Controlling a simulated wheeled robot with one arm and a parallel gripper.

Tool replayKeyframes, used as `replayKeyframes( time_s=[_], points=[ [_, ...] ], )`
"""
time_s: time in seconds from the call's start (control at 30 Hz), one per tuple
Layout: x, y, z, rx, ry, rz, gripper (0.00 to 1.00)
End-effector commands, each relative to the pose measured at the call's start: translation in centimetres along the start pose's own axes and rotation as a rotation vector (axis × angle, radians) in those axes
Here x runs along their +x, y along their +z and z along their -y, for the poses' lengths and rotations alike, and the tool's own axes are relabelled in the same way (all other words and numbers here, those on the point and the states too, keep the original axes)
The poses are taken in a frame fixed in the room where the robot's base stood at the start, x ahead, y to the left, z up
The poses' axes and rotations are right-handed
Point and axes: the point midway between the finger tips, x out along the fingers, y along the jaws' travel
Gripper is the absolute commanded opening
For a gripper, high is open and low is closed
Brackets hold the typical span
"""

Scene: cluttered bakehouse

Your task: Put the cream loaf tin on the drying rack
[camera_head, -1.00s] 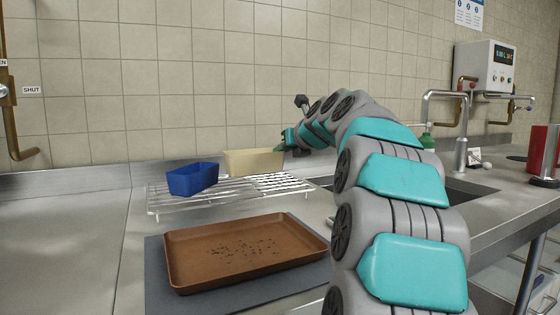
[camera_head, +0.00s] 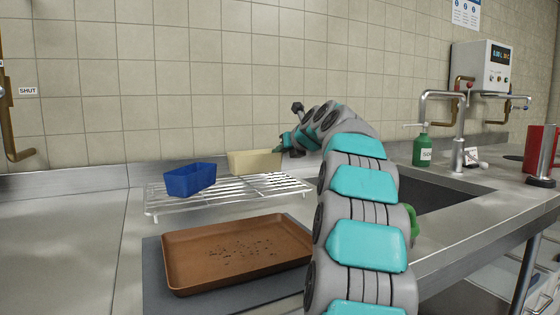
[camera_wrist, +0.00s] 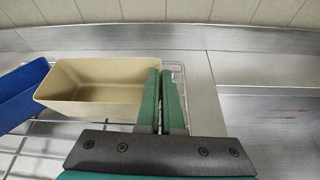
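The cream loaf tin (camera_head: 255,162) is upright over the back part of the wire drying rack (camera_head: 228,199). In the wrist view the open tin (camera_wrist: 95,82) shows rack wires around its base; I cannot tell whether its underside fully rests on them. My gripper (camera_wrist: 161,98) has its two green fingers close together on the tin's right end wall, one inside and one outside. In the head view my gripper (camera_head: 283,146) is at the tin's right end, partly hidden by my arm.
A blue loaf tin (camera_head: 190,180) stands on the rack, left of the cream tin. A brown baking tray (camera_head: 178,270) lies on a dark mat (camera_head: 156,290) in front. The sink (camera_head: 440,195), tap (camera_head: 459,130) and green bottle (camera_head: 420,150) are right. The counter's left is clear.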

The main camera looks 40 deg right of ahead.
Motion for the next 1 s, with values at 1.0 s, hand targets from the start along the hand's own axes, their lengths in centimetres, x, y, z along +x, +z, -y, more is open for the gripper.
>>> replayKeyframes(
  time_s=[1.0],
  points=[
    [1.1, -2.7, 0.3, -0.002, -0.001, 0.001, 0.33]
  ],
)
